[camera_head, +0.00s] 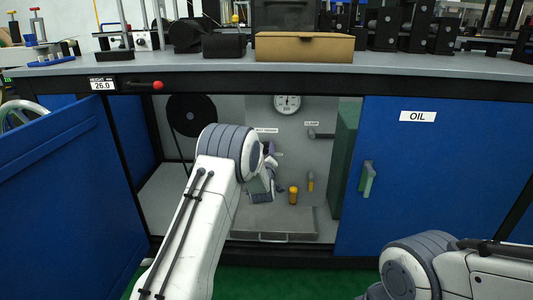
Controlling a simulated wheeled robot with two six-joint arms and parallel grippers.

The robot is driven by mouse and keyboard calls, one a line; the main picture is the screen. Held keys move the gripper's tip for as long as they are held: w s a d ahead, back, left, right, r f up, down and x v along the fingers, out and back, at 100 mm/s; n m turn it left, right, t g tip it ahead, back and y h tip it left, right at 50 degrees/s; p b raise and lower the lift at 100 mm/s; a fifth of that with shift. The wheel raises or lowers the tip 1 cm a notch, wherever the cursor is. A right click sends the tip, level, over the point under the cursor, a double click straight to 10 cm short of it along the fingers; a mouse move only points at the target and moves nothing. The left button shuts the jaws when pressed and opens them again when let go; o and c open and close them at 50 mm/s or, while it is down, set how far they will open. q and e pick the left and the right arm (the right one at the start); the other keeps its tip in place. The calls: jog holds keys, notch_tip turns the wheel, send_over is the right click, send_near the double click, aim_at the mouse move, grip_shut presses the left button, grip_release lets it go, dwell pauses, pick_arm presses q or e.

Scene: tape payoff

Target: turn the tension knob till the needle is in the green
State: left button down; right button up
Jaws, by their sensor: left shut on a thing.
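The gauge (287,104) is a round white dial on the back wall of the open cabinet bay. Its needle and any green band are too small to read. My left gripper (271,158) is inside the bay, below and left of the gauge, just under a small white label (265,130). It is shut on what appears to be the tension knob, which my gripper and wrist hide. My right arm shows at the bottom right, but its gripper is out of view.
A clamp handle (321,135) sticks out right of the gauge. A black reel (191,115) hangs on the left. A yellow-topped part (293,195) stands near a grey tray (275,221). The blue left door (65,200) stands open; the OIL door (430,180) is at right.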

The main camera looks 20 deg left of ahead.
pick_arm(q)
jog(key=shift+n, duration=0.5)
jog(key=shift+c, duration=1.3)
grip_release()
jog(key=p+v, duration=0.4)
jog(key=v, duration=0.6)
jog(key=shift+s, duration=0.25)
jog(key=shift+d, duration=0.1)
